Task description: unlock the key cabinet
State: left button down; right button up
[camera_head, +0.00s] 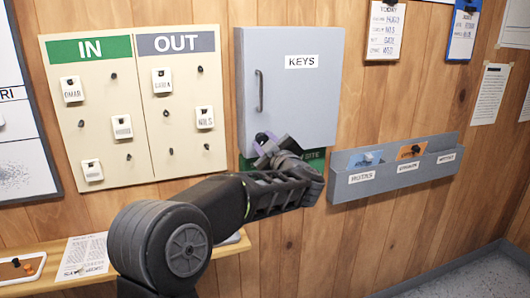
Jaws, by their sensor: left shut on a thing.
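The grey key cabinet (300,97) hangs on the wood wall, its door shut, with a KEYS label (301,62) and a dark vertical handle (260,90) at its left side. My left gripper (270,147) is at the lower left part of the cabinet door. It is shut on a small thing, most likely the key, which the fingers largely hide. A dark round spot with a purple tint shows right at the fingertips. I cannot tell whether it is the lock or part of the key, or whether the key is in the lock. My right gripper is not in view.
A green sign (315,161) is partly hidden below the cabinet. The IN/OUT board (140,130) with name tags on pegs hangs to the left. A grey wall rack (393,176) holds cards at right. A wooden shelf (140,262) runs under my left arm.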

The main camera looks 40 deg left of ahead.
pick_arm(q)
jog(key=n+b, duration=0.2)
jog(key=n, duration=0.1)
jog(key=n+b, duration=0.1)
jog(key=shift+f+n+b, duration=0.25)
jog(key=shift+n+b, duration=0.05)
jog(key=shift+b, duration=0.1)
jog(key=shift+r+n+b, duration=0.15)
jog(key=shift+n+b, duration=0.8)
jog(key=shift+n, duration=0.35)
jog(key=c, duration=1.1)
grip_release()
jog(key=shift+o, duration=0.2)
jog(key=shift+s, duration=0.1)
jog(key=b+v, duration=0.1)
jog(key=v, duration=0.6)
jog(key=shift+d, duration=0.35)
